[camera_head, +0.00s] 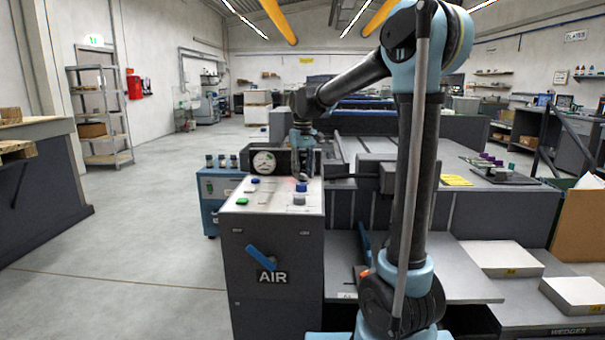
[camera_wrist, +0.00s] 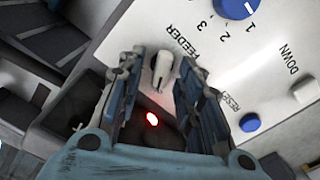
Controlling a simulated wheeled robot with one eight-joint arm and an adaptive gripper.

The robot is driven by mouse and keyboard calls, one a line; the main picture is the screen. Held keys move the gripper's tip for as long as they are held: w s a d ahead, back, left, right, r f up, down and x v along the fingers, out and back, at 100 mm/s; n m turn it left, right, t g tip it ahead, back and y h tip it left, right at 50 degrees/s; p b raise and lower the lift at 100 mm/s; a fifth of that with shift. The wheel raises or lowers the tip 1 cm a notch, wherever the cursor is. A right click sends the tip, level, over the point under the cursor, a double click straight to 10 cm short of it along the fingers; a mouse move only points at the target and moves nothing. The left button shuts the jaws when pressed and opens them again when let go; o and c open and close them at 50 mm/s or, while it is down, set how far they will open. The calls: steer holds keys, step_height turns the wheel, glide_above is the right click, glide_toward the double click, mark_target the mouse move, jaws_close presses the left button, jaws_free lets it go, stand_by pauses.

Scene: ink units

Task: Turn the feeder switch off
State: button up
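The feeder switch (camera_wrist: 162,70) is a small pale lever on a white panel, beside the printed word FEEDER, in the wrist view. A red light (camera_wrist: 152,118) glows close to it. My gripper (camera_wrist: 158,72) is open, with one finger on each side of the switch; I cannot tell whether either finger touches it. In the head view my gripper (camera_head: 303,138) is over the far right part of the grey control console (camera_head: 275,235). The switch itself is hard to make out there.
On the panel are a blue dial (camera_wrist: 236,8) numbered 1 to 3, a blue RESET button (camera_wrist: 250,122) and a white DOWN button (camera_wrist: 305,90). A gauge (camera_head: 264,162) stands at the console's back. A blue AIR lever (camera_head: 262,257) is on its front. Open floor lies left.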

step_height(320, 180, up, 12)
stand_by(0.6)
steer(key=shift+f, duration=0.1)
steer(key=s+d+f+m+t, duration=0.1)
steer(key=s+d+f+m, duration=0.1)
steer(key=s+d+f, duration=0.55)
steer(key=s+d+f+m, duration=0.1)
steer(key=s+d+f, duration=0.3)
steer(key=s+d, duration=0.5)
steer(key=s+d+f+m+t, duration=0.1)
steer(key=s+d+f, duration=0.4)
steer(key=s+f, duration=1.1)
step_height(320, 180, down, 2)
steer(key=shift+f+m, duration=0.1)
steer(key=shift+m, duration=0.7)
steer(key=shift+w, duration=0.1)
steer(key=shift+w+f, duration=0.15)
steer(key=shift+w, duration=0.3)
